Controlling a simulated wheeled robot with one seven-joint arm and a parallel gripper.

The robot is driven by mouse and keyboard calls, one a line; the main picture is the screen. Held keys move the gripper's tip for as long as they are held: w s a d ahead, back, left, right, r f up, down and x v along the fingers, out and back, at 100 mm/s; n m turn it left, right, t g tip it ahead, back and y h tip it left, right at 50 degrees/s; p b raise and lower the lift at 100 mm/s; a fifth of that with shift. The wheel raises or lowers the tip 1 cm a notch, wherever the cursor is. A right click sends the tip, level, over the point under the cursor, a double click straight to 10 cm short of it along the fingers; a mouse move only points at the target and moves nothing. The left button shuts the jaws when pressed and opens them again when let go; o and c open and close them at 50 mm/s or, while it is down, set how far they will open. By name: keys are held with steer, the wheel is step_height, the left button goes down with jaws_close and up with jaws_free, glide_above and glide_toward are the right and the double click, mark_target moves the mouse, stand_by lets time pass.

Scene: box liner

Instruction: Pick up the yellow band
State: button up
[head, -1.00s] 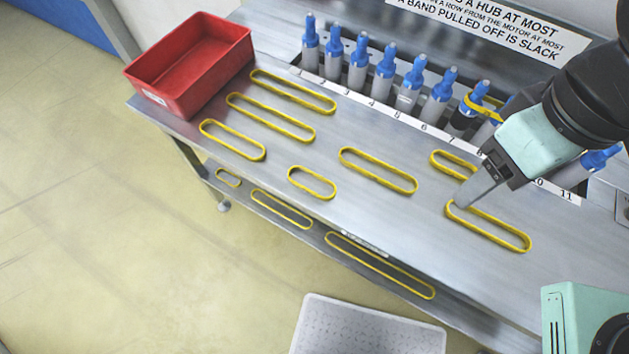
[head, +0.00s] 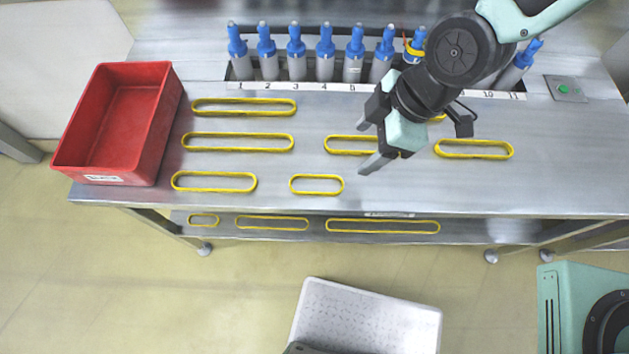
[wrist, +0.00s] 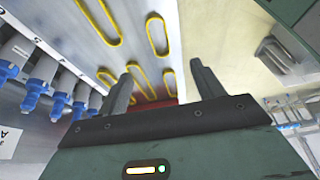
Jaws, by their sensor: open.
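Several yellow bands lie flat on the steel bench. In the head view, one band (head: 340,153) is partly hidden behind my gripper (head: 363,147). A long band (head: 475,157) lies to the right. At left are three bands, at the back (head: 244,115), middle (head: 238,150) and front (head: 214,190). A short band (head: 316,192) lies just left of my gripper. My gripper is open and empty, apparently above the bench. In the wrist view my gripper (wrist: 163,68) has its fingers apart, with bands (wrist: 157,35) beyond them. Which band the task means cannot be told.
A red bin (head: 115,130) stands at the bench's left end. A row of blue-topped hubs (head: 295,50) lines the back, with a band around one (head: 413,48). Several bands lie on the lower shelf (head: 383,232). A pale tray (head: 365,320) is below, in front.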

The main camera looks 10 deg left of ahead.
steer(key=f, duration=0.1)
steer(key=p, duration=0.2)
glide_toward(315, 186)
steer(key=shift+s+f, duration=0.2)
steer(key=shift+f, duration=0.4)
steer(key=shift+a+p+x, duration=0.2)
steer(key=shift+p+x, duration=0.85)
steer(key=shift+x, duration=1.55)
steer(key=shift+w, duration=0.15)
steer(key=shift+c, duration=0.4)
steer(key=c, duration=1)
